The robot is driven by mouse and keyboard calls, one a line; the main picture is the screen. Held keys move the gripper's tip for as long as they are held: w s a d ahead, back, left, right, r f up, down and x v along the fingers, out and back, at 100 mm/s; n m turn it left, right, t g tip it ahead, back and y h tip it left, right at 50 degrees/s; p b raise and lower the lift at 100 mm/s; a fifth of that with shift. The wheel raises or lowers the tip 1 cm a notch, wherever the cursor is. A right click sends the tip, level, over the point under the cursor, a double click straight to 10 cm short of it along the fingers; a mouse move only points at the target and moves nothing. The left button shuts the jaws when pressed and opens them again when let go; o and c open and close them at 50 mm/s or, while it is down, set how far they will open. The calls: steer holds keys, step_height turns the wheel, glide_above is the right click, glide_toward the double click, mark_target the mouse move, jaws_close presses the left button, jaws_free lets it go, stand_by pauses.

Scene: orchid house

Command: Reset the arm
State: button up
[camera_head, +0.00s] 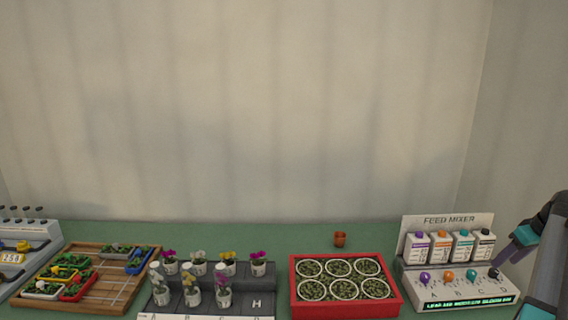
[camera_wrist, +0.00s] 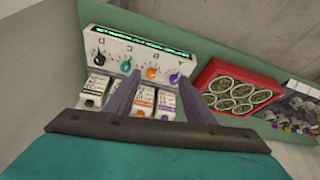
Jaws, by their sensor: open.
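My gripper (camera_wrist: 159,78) is open and empty in the wrist view. Its two dark fingers are apart and point towards the feed mixer. In the head view my gripper (camera_head: 497,262) is at the far right, beside the feed mixer (camera_head: 448,221) and in front of its right end. Whether it touches the mixer cannot be told. The mixer has several white bottles on its back ledge and purple, orange, teal and black knobs on its front. In the wrist view the feed mixer (camera_wrist: 115,42) appears upside down, and my fingers partly cover its bottles.
A red tray (camera_head: 293,284) of round pots stands left of the mixer, with a small terracotta pot (camera_head: 340,239) behind it. Further left are a dark stepped rack (camera_head: 258,303) of flowers, a wooden board (camera_head: 121,285) with coloured planters, and a grey device (camera_head: 40,233).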

steer(key=w+a+f+m+g+y+b, duration=0.1)
steer(key=a+f+g+b, duration=0.1)
steer(key=a+f, duration=1.3)
steer(key=w+a+f+g+y+b, duration=0.1)
steer(key=w+a+f+g+b, duration=0.1)
steer(key=a+f, duration=1.25)
steer(key=s+a+f+g+b, duration=0.1)
steer(key=s+a+f, duration=0.45)
steer(key=f, duration=0.35)
steer(key=s+a+f+g+b, duration=0.1)
steer(key=s+a+f, duration=0.3)
steer(key=a+f, duration=0.3)
steer(key=s+a+f+g+b, duration=0.1)
steer(key=s+a+f, duration=0.35)
steer(key=f, duration=0.55)
steer(key=s+a+f+g+h+b, duration=0.1)
steer(key=s+a+f, duration=0.3)
steer(key=s, duration=0.5)
steer(key=s+a+f+g+h+b, duration=0.1)
steer(key=s+a+f, duration=0.3)
steer(key=s, duration=0.6)
step_height(320, 180, down, 2)
steer(key=shift+s+a+f+g+h+b, duration=0.1)
steer(key=shift+s+a+g+h+b, duration=0.25)
steer(key=shift+g, duration=0.25)
steer(key=shift+w+d, duration=0.15)
steer(key=shift+d, duration=0.1)
